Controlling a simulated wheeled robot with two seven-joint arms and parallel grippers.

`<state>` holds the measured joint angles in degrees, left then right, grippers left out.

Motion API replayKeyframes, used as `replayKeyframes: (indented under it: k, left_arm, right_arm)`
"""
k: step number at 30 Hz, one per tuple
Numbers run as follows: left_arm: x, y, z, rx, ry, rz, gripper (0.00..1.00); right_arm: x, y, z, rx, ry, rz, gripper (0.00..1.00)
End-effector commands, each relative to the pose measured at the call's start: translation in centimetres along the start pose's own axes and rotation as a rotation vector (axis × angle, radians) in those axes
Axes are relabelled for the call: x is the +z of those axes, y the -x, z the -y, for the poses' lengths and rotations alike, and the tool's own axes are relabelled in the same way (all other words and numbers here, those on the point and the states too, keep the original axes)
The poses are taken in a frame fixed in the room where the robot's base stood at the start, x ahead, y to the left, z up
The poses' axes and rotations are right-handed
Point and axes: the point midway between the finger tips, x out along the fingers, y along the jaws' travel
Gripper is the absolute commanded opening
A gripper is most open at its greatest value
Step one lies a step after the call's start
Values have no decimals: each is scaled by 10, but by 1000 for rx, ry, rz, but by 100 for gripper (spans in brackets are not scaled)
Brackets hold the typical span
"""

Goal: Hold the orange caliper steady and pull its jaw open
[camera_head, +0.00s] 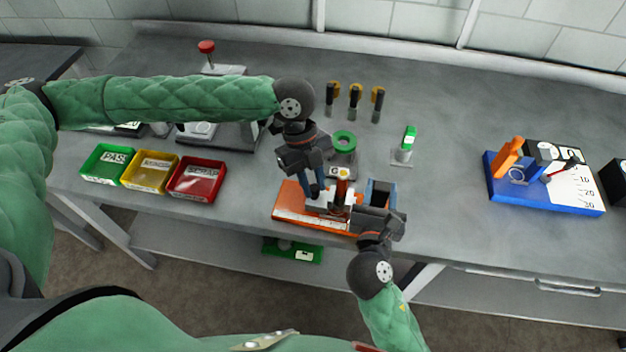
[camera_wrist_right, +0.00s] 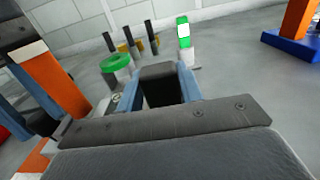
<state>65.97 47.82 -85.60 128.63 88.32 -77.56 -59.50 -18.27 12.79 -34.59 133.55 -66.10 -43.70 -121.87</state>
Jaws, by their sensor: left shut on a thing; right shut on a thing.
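The orange caliper (camera_head: 290,209) lies near the front edge of the bench, below both of my grippers. Its upright orange part also shows at the left of the right wrist view (camera_wrist_right: 55,82). My left gripper (camera_head: 315,190) comes down from above and is shut on the caliper, but its contact point is partly hidden. My right gripper (camera_head: 381,192) is at the caliper's right end. In the right wrist view its blue fingers stand on either side of a dark block (camera_wrist_right: 158,72), apparently the jaw's grip, and it is shut on that.
Green, yellow and red trays (camera_head: 197,192) stand at the left. A green ring on a stand (camera_head: 344,140), several dark-handled tools (camera_head: 355,100) and a green-topped post (camera_head: 409,138) stand behind the caliper. A blue-based gauge (camera_head: 545,192) is at the right, with clear bench before it.

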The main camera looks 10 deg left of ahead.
Motion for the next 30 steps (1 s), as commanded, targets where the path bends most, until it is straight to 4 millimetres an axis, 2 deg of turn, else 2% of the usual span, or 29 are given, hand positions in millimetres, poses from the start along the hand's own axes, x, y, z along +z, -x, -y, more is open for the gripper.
replayKeyframes:
  k: [10,18,19,20,30]
  left_arm:
    - [18,8,-19,-1,2,1,0]
    - [18,9,-19,-1,0,1,0]
    - [18,9,-19,-1,0,1,26]
    - [18,9,-19,-1,0,1,32]
    - [18,10,-19,-1,0,1,32]
  right_arm:
    - [0,0,1,-1,1,-1,9]
    - [0,0,1,-1,1,-1,9]
    - [0,0,1,-1,1,-1,9]
    - [0,0,1,-1,1,-1,9]
    - [0,0,0,0,1,-1,9]
